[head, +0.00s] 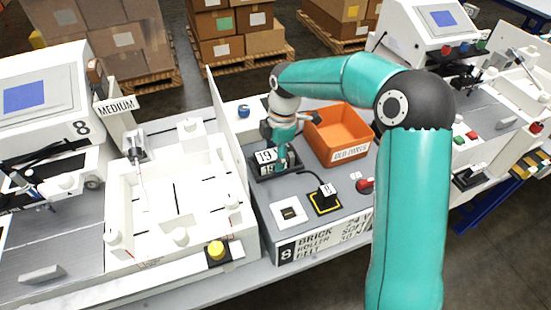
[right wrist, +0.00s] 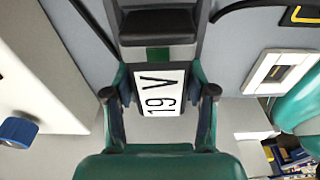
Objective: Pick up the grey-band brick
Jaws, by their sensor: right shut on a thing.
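My right gripper (head: 281,166) reaches down at the dark holder (head: 290,175) on the grey bench. In the right wrist view its two fingers (right wrist: 160,92) are on either side of a dark brick with a white label reading 19 V (right wrist: 158,92). They are shut on this brick. In the head view, labels reading 19 (head: 265,156) show beside the fingers. I cannot make out a grey band; the gripper hides part of the brick. A small green patch (right wrist: 158,54) shows at its end. My left gripper is not in view.
An orange bin (head: 340,136) stands right of the gripper. A small labelled block (head: 326,190) sits on a yellow-edged pad (head: 323,206), with a white square plate (head: 289,213) to its left. A white upright panel (head: 228,130) borders the bench on the left.

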